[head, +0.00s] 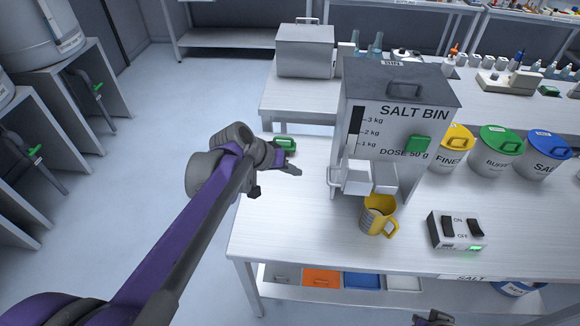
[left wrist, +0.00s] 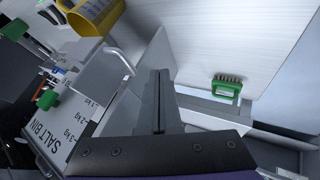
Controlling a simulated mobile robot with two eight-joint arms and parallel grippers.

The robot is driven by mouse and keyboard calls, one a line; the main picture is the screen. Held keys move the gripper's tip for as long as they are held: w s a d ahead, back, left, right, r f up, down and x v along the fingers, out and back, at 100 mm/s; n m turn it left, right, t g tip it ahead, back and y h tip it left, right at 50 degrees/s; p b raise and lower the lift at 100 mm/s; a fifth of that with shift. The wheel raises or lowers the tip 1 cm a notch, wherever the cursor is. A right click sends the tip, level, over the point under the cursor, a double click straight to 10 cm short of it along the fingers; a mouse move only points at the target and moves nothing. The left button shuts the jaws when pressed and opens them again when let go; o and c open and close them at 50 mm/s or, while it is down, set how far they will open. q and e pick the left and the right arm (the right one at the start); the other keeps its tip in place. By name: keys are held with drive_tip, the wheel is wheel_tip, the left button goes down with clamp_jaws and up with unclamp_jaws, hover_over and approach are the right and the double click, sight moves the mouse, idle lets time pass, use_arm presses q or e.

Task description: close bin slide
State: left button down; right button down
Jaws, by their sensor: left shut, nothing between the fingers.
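The grey salt bin (head: 398,112) stands on the bench, with a 1–3 kg level scale on its front; part of it shows in the left wrist view (left wrist: 62,140). Its slide (head: 356,182) is a pale metal plate sticking out at the lower left, beside the spout (head: 385,178). A wire handle (left wrist: 122,60) is on the slide's outer end. My left gripper (head: 297,172) is shut and empty, left of the slide and apart from it in the head view. A dark part of my right gripper (head: 435,319) shows at the bottom edge; its fingers are unclear.
A yellow mug (head: 379,216) stands below the spout. A green brush (head: 286,145) lies near the bench's left edge, close to my left gripper. A switch box (head: 457,231) with a lit green lamp is front right. Lidded tubs (head: 496,150) line the right.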

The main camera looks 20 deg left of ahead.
sight(343, 175)
use_arm(q)
drive_tip(key=w+d+f, duration=0.2)
drive_tip(key=w+d, duration=0.1)
drive_tip(key=d, duration=0.2)
drive_tip(key=shift+w+d+f, duration=0.3)
drive_tip(key=shift+f, duration=0.05)
drive_tip(key=d, duration=0.2)
drive_tip(key=w+d, duration=0.1)
drive_tip(key=d, duration=0.2)
drive_tip(key=w+d, duration=0.1)
drive_tip(key=d, duration=0.1)
drive_tip(key=shift+d, duration=0.2)
